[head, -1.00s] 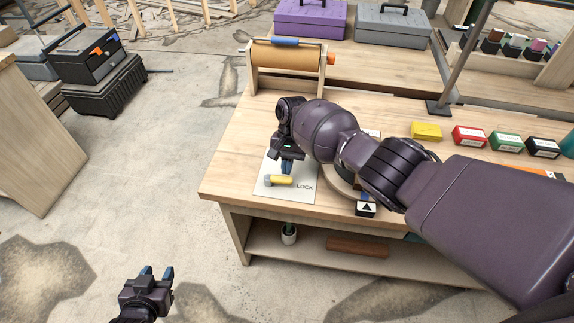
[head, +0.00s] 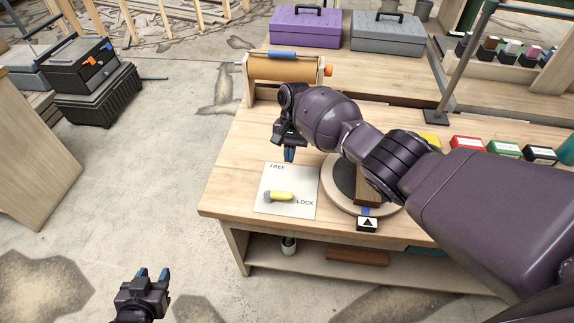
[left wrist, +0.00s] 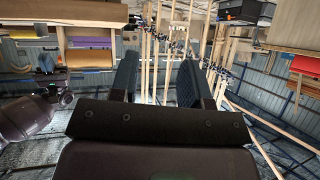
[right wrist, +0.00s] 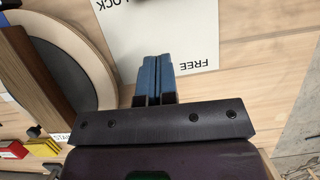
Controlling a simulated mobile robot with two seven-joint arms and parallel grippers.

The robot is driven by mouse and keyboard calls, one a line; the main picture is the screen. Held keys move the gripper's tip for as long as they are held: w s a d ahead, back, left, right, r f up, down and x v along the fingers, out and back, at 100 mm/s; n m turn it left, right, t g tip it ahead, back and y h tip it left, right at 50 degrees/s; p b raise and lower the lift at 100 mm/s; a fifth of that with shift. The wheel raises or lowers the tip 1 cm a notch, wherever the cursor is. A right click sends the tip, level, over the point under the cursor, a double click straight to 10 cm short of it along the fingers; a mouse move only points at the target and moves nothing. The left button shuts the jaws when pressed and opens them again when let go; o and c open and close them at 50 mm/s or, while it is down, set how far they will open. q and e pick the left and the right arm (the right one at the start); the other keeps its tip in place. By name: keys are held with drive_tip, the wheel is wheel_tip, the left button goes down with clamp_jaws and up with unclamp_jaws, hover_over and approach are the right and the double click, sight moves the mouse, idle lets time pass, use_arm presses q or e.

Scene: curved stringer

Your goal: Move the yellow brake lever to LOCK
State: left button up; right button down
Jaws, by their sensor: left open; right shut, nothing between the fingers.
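The yellow brake lever (head: 282,196) lies across the lower part of a white card (head: 305,180) on the workbench. Its grey pivot end is at the left and its yellow tip points right, towards the word LOCK. The word FREE is at the card's top; both words also show on the card in the right wrist view (right wrist: 185,35). My right gripper (head: 289,155) is shut and empty, above the card's far edge, apart from the lever. My left gripper (head: 155,273) is open and empty, off the bench at the lower left.
A round turntable (head: 333,182) with a dark top and a wooden block stands right of the card. A paper roll stand (head: 285,68) is behind. Coloured boxes (head: 468,144) line the right side. The bench's front left is clear.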

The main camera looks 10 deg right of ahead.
drive_tip(key=v, duration=0.4)
drive_tip(key=shift+w+a+r, duration=0.1)
drive_tip(key=shift+w+r, duration=0.05)
drive_tip(key=shift+w, duration=0.1)
idle(0.3)
